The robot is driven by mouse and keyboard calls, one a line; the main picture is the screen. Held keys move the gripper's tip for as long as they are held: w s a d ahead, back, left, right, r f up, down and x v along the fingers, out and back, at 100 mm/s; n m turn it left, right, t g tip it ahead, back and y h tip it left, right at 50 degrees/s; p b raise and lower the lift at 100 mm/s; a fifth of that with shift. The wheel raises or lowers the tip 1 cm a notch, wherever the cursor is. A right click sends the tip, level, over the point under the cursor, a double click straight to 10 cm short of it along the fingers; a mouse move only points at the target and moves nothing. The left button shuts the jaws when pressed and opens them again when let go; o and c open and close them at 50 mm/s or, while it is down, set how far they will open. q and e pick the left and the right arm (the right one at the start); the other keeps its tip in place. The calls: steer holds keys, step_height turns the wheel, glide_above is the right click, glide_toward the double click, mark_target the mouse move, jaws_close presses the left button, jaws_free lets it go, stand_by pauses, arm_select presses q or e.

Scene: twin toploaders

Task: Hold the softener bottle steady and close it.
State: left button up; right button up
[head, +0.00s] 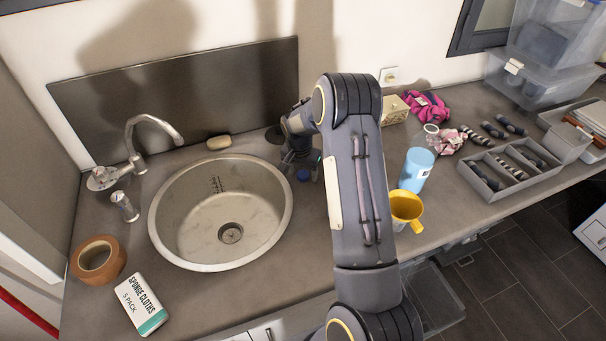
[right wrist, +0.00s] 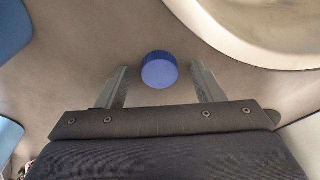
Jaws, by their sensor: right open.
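A dark blue round cap (head: 303,174) lies on the counter just right of the sink. In the right wrist view the blue cap (right wrist: 159,72) sits between the two spread fingertips of my right gripper (right wrist: 160,84), with a gap on each side. In the head view my right gripper (head: 302,164) reaches down at the cap, partly hidden by its own wrist. A light blue container with a white label (head: 416,170), which may be the softener bottle, stands upright right of my right arm. No cap can be made out on it. My left gripper is not in view.
The round sink (head: 172,247) is left of the cap. A yellow mug (head: 406,208) stands in front of the light blue container. A grey divided tray (head: 505,172) is to the right.

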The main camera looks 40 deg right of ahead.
mark_target(302, 174)
steer(key=c, duration=1)
steer(key=shift+c, duration=0.2)
step_height(302, 174, up, 10)
steer(key=b, duration=0.2)
steer(key=shift+b, duration=0.35)
